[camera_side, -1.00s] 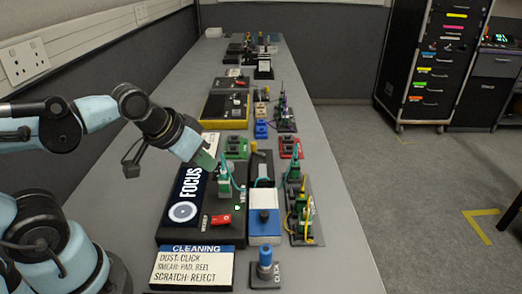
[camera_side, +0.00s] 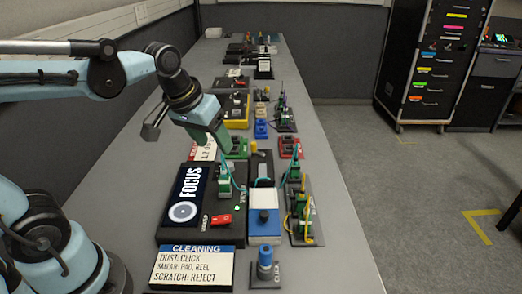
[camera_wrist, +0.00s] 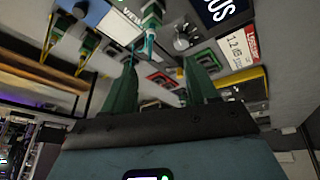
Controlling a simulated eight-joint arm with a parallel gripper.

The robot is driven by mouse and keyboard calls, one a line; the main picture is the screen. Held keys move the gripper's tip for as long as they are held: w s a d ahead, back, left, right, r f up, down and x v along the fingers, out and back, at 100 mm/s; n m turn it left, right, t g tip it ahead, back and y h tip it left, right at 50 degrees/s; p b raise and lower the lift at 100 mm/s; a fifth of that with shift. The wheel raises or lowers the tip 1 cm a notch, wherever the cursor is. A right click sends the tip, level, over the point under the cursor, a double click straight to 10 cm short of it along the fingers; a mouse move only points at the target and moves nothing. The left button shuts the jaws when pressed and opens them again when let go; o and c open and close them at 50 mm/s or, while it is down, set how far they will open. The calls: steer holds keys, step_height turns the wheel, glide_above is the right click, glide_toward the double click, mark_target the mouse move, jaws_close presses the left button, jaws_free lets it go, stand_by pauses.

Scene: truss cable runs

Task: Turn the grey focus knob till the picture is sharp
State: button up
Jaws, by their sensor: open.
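The black focus unit (camera_side: 181,236) lies on the near part of the bench. Its screen (camera_side: 187,190) reads FOCUS and shows a pale round picture, too small to judge for sharpness. The grey focus knob (camera_wrist: 184,38) shows in the wrist view, beside the screen and a red-and-white label. I cannot make out the knob in the side view. My gripper (camera_side: 223,146) is above the unit's far end, tilted downward. In the wrist view its two green fingers (camera_wrist: 161,88) are spread, with nothing held between them, and the knob lies beyond their tips.
A green plug (camera_side: 224,180) with a cable stands on the unit beside a red switch (camera_side: 221,219). Green (camera_side: 236,146) and red (camera_side: 289,147) holders sit farther along. A CLEANING card (camera_side: 196,267) and a blue clicker (camera_side: 265,264) are in front.

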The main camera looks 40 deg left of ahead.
mark_target(228, 164)
steer(key=w+a+n+g, duration=0.5)
steer(key=w+n, duration=0.1)
steer(key=w, duration=0.1)
steer(key=f, duration=1.2)
steer(key=shift+w+d, duration=0.1)
steer(key=shift+w, duration=0.15)
steer(key=c, duration=1)
steer(key=shift+c, duration=0.2)
